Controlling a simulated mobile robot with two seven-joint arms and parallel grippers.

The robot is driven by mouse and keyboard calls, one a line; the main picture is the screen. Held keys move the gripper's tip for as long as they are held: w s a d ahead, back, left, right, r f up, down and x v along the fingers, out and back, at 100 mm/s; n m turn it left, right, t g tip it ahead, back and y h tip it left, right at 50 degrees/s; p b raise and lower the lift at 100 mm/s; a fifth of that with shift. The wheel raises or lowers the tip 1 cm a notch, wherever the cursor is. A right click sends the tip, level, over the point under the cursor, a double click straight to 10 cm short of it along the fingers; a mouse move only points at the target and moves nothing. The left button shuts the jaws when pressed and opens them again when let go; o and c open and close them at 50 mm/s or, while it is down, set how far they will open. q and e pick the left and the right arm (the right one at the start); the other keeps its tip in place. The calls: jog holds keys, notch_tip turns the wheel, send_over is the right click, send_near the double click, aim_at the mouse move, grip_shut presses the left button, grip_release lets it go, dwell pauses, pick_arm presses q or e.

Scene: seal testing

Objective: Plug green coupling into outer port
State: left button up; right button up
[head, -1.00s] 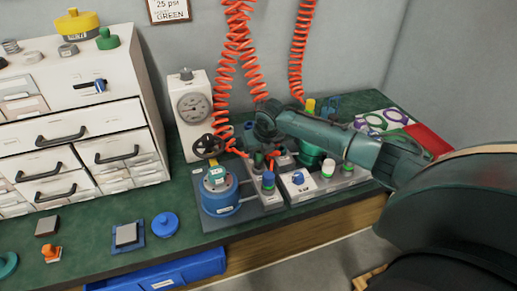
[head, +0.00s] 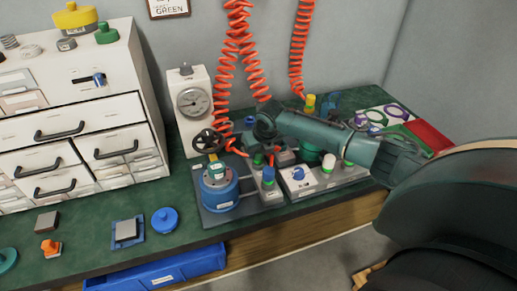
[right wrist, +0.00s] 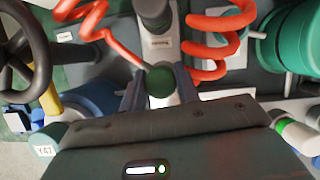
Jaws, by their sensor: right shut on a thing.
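My right gripper (right wrist: 160,92) is shut on the green coupling (right wrist: 160,80), a dark green round knob in the middle of the right wrist view. A red coiled hose runs to the coupling from the upper left. In the head view the gripper (head: 264,148) points down over the grey test fixture behind the blue-and-green post, and its wrist hides much of the coupling. A pale part shows just below the coupling in the wrist view. I cannot tell which fitting is the outer port or whether the coupling touches it. My left gripper is not in view.
A dial gauge (head: 195,102) with a black handwheel (head: 209,141) stands at left. Red coiled hoses (head: 238,60) hang behind.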

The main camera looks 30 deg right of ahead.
jog(key=o, duration=1.1)
jog(key=shift+p+v, duration=0.35)
jog(key=shift+v, duration=0.6)
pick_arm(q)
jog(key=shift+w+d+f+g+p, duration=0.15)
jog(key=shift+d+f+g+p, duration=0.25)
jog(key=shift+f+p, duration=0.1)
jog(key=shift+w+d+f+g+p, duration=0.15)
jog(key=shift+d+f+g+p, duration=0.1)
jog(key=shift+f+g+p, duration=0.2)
pick_arm(e)
jog(key=v, duration=1.1)
jog(key=shift+d+r, duration=0.1)
jog(key=shift+r, duration=0.05)
